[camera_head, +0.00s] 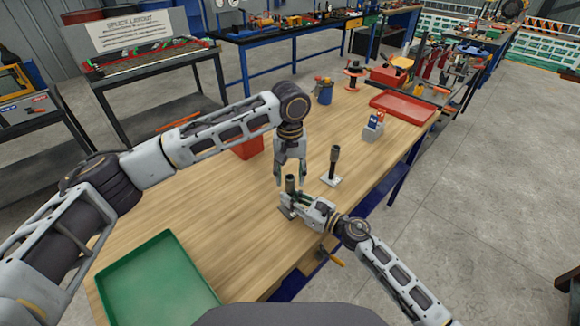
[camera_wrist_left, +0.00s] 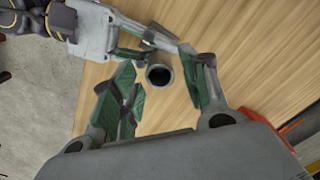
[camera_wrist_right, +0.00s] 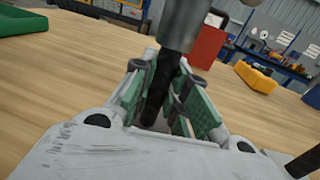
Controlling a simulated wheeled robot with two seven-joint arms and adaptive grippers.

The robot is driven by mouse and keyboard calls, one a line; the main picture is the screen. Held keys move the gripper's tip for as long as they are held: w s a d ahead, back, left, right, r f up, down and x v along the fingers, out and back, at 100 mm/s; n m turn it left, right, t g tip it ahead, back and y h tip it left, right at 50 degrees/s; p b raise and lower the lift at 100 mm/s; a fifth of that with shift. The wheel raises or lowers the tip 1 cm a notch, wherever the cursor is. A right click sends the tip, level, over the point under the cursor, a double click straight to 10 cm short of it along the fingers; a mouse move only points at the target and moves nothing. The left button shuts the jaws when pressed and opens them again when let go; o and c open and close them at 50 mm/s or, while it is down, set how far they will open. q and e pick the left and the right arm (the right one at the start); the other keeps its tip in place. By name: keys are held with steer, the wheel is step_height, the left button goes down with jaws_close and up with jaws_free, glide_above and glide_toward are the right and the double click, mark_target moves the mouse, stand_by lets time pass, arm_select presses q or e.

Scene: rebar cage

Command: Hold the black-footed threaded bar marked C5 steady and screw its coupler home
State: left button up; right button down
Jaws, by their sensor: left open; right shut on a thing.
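A dark threaded bar (camera_wrist_right: 157,92) stands upright with a grey coupler (camera_wrist_right: 182,25) on its upper part. My right gripper (camera_wrist_right: 165,100) is shut on the bar below the coupler. In the head view the same coupler (camera_head: 290,184) stands close to my left gripper (camera_head: 290,178), which points down from above. In the left wrist view the coupler's open round top (camera_wrist_left: 159,77) lies between the spread fingers of my left gripper (camera_wrist_left: 162,88), apart from them. The bar's foot is mostly hidden, and no C5 mark is legible.
A second upright bar with a coupler (camera_head: 334,163) stands on a pale foot, just right of my grippers. A green tray (camera_head: 158,280) lies at the front left. A red tray (camera_head: 402,107), a blue cup (camera_head: 324,94) and a grey holder (camera_head: 373,130) stand farther back on the wooden bench.

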mark_target(290, 184)
arm_select(q)
steer(key=shift+f, duration=2.1)
jaws_close()
